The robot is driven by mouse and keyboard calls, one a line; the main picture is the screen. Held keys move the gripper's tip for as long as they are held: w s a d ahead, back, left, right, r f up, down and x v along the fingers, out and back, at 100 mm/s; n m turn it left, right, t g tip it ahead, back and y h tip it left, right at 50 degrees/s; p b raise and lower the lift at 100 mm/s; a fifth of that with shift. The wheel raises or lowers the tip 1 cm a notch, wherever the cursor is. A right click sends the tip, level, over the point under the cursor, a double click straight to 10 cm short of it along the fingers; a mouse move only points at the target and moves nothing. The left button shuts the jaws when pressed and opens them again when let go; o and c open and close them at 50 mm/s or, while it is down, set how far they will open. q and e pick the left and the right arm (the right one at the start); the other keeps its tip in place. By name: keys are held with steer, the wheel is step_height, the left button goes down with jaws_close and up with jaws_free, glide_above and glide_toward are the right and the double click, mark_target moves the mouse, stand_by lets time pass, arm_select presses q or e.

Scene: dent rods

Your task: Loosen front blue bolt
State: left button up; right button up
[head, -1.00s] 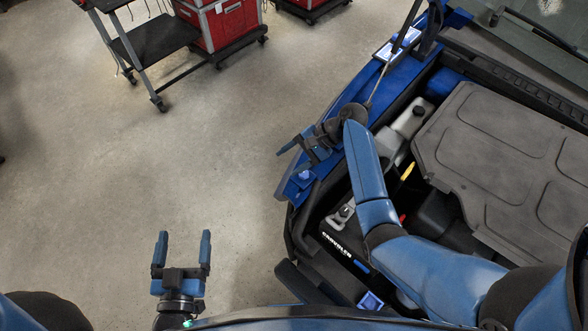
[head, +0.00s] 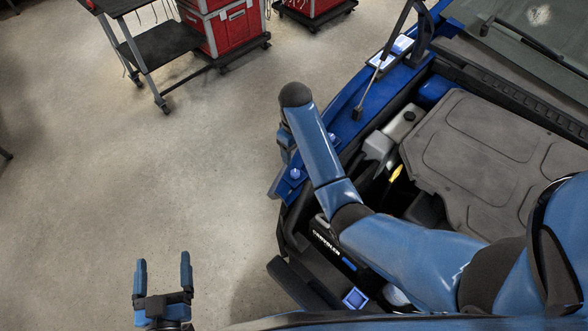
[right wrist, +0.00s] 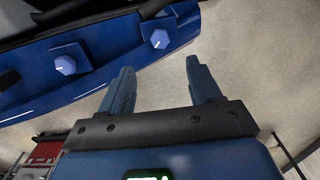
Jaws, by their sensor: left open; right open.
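The front blue bolt (head: 295,174) stands on the front end of the blue fender (head: 375,98) in the head view. In the right wrist view, two blue bolts show on the fender: one (right wrist: 159,38) near its end and another (right wrist: 65,65) further left. My right gripper (right wrist: 157,68) is open and empty, its fingertips apart from both bolts, with the end bolt just beyond the gap between the fingers. In the head view the right gripper is mostly hidden behind my forearm, beside the fender. My left gripper (head: 163,268) is open and empty over the floor.
The open engine bay with a grey cover (head: 490,150) lies right of the fender. A black prop rod (head: 385,55) rises from the fender's far part. Red tool cases (head: 228,28) and a black cart (head: 160,48) stand at the back left. The floor between is clear.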

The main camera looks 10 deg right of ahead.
mark_target(295, 172)
step_height(295, 172, down, 10)
steer(key=shift+s+f+p, duration=0.1)
steer(key=shift+f+p, duration=0.05)
steer(key=shift+p, duration=0.25)
stand_by(0.3)
steer(key=c, duration=1)
steer(key=shift+c, duration=0.2)
steer(key=shift+n, duration=0.3)
steer(key=n+p, duration=0.1)
steer(key=n, duration=0.2)
steer(key=shift+n, duration=0.3)
steer(key=n, duration=0.4)
steer(key=shift+p, duration=0.35)
steer(key=shift+n, duration=0.4)
